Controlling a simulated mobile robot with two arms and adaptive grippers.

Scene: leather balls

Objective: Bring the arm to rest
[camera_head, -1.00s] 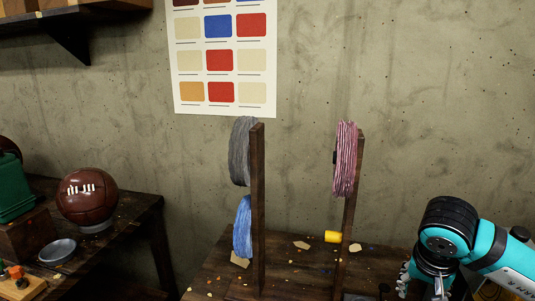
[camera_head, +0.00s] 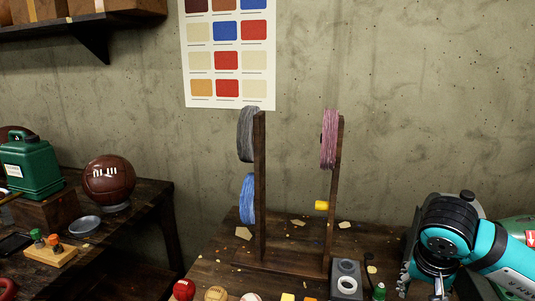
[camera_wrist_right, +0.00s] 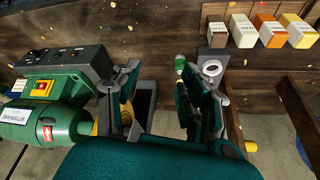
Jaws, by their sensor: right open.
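My right arm comes in at the lower right of the head view, with the right gripper (camera_head: 424,283) pointing down at the bottom edge, only partly visible. In the right wrist view the gripper (camera_wrist_right: 160,95) has its two dark fingers spread wide with nothing between them. Below and beyond the fingers lie a dark wooden bench and a green machine (camera_wrist_right: 50,128) close to the left finger. My left gripper is not in view.
A wooden stand (camera_head: 259,190) holds grey, blue and pink cord coils. A grey block with round holes (camera_head: 346,278) and several small balls sit on the bench front. A brown leather ball (camera_head: 109,180) and green can (camera_head: 30,168) stand on the left table.

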